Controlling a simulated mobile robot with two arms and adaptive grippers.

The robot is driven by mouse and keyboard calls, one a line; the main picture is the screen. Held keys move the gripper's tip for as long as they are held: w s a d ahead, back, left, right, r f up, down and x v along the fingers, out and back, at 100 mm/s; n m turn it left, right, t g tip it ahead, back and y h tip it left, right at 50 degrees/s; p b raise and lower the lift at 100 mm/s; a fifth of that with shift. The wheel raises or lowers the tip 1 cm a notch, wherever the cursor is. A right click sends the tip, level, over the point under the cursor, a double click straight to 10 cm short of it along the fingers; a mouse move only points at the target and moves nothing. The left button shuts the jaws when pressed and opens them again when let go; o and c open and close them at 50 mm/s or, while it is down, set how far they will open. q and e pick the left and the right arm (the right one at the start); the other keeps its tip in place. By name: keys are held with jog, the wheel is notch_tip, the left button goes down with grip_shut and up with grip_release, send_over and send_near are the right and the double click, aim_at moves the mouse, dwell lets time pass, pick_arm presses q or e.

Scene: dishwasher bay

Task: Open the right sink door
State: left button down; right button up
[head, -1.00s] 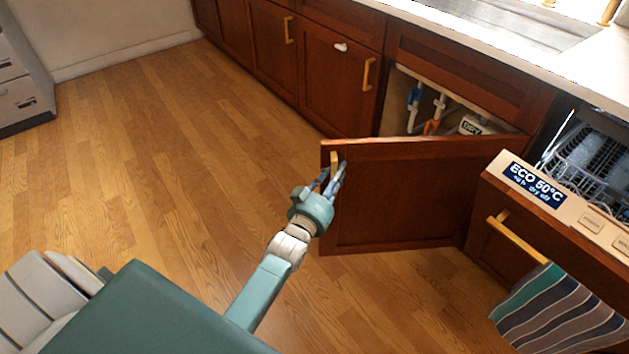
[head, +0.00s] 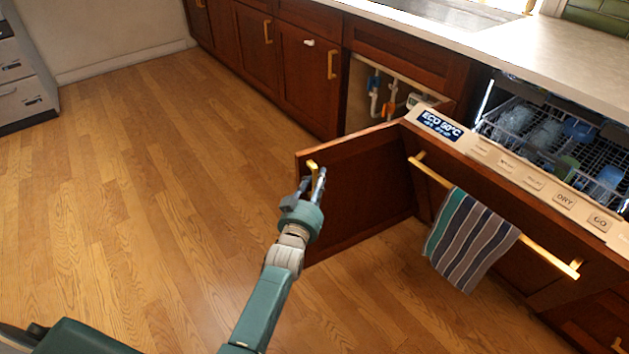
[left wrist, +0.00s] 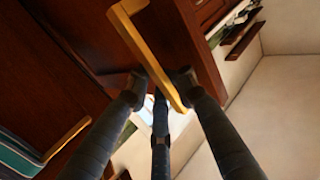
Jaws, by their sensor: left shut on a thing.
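The right sink door (head: 358,190) is dark red-brown wood and stands swung wide out from the cabinet front. Its gold bar handle (head: 312,168) is near the free edge. My left gripper (head: 313,182) is shut on this handle. In the left wrist view the gold handle (left wrist: 150,55) runs between the fingers of my left gripper (left wrist: 157,92), close against the door (left wrist: 185,30). The sink cabinet opening (head: 360,100) shows pipes and a small container inside. My right gripper is not in view.
The dishwasher front (head: 520,190) stands right of the door, with a gold handle and a striped towel (head: 472,240) hanging on it. A loaded dish rack (head: 550,130) shows behind its panel. The neighbouring closed cabinet door (head: 308,85) is left. Wood floor (head: 150,190) is clear at left.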

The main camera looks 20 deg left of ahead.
pick_arm(q)
jog(key=shift+s+d, duration=0.1)
jog(key=shift+s, duration=0.05)
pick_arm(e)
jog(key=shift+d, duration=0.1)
pick_arm(q)
jog(key=c, duration=1.5)
grip_release()
jog(key=shift+c, duration=0.2)
jog(key=shift+s, duration=0.1)
jog(key=s, duration=1.2)
jog(key=shift+d, duration=0.3)
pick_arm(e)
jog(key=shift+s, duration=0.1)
